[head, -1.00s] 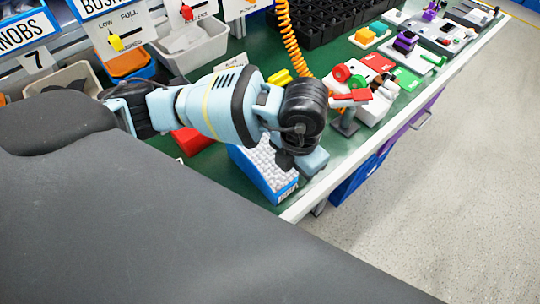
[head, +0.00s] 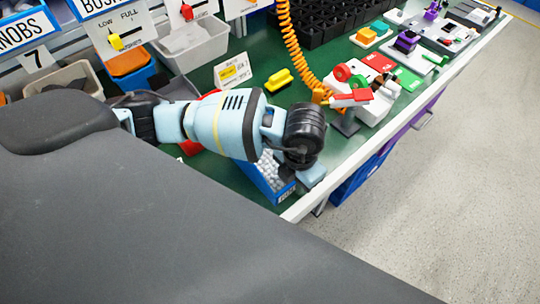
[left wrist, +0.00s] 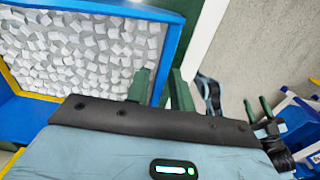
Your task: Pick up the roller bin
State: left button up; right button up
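The roller bin (head: 285,192) is a blue open box full of small white rollers near the front edge of the green bench, partly hidden by my left arm in the head view. It also shows at the upper left of the left wrist view (left wrist: 172,45). My left gripper (left wrist: 160,88) is at the bin's side wall, with one green finger on the roller side and one outside. The fingers are apart with the blue wall between them; contact is not clear. In the head view its fingertips are hidden. My right gripper (left wrist: 257,106) shows at the right of the wrist view, fingers apart and empty.
A red bin (head: 190,147) sits behind my left arm. A yellow part (head: 279,79), an orange coiled hose (head: 293,50) and a fixture with red and green parts (head: 375,100) lie farther back. The floor (head: 440,190) beyond the bench edge is clear.

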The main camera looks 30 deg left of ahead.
pick_arm(q)
grip_shut()
jog(key=shift+r, duration=0.1)
jog(key=shift+r, duration=0.1)
jog(key=shift+r, duration=0.2)
jog(key=r, duration=0.3)
jog(key=shift+s+d, duration=0.2)
jog(key=shift+d, duration=0.1)
jog(key=s+d+r, duration=0.1)
jog(key=s+d, duration=0.9)
jog(key=d, duration=0.1)
jog(key=shift+d+r+b, duration=0.15)
jog(key=shift+d+b, duration=0.05)
jog(key=shift+b, duration=0.2)
